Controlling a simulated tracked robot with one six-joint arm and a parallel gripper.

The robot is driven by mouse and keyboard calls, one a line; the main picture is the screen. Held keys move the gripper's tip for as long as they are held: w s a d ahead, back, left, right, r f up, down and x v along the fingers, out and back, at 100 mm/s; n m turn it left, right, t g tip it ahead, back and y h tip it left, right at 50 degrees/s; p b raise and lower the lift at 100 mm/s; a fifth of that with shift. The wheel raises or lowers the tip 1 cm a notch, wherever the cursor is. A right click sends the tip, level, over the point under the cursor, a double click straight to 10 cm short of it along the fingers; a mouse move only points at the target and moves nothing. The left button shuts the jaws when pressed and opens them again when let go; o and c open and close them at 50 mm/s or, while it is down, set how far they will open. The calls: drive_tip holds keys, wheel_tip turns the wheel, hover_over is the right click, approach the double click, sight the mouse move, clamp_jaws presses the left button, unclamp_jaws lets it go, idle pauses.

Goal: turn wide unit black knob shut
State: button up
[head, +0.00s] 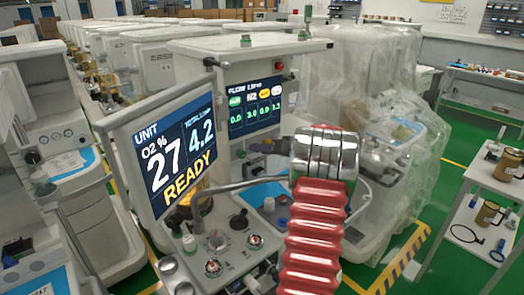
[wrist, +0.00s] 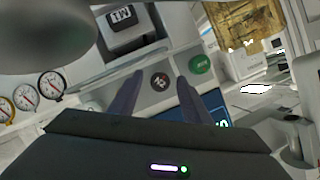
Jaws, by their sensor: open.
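The wide unit stands in the middle of the head view, with a tilted screen (head: 172,150) reading "READY". A black knob (head: 239,220) stands on its lower front panel, among other knobs. The wrist view shows a dark block-like part with a pale label (wrist: 125,30) on a white face; I cannot tell whether it is the same knob. My gripper (wrist: 160,76) is open, with two dark fingers apart and nothing held.
A red ribbed part with a metal collar (head: 318,230) hides the unit's right front. Plastic-wrapped machines (head: 400,130) stand behind it. A trolley with brown jugs (head: 485,212) is at right, and another machine (head: 60,150) is close at left. Green floor shows between right trolley and unit.

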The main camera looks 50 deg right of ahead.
drive_tip(key=shift+c, duration=0.5)
drive_tip(key=c, duration=0.9)
drive_tip(key=shift+c, duration=0.2)
drive_tip(key=shift+s+d+f+m+t+y, duration=0.1)
drive_tip(key=shift+m+t+y, duration=0.3)
drive_tip(key=shift+m, duration=0.45)
drive_tip(key=shift+d+m+t+y, duration=0.1)
drive_tip(key=shift+m+t+y, duration=0.1)
drive_tip(key=shift+m+y, duration=0.5)
drive_tip(key=o, duration=1)
drive_tip(key=shift+o, duration=0.2)
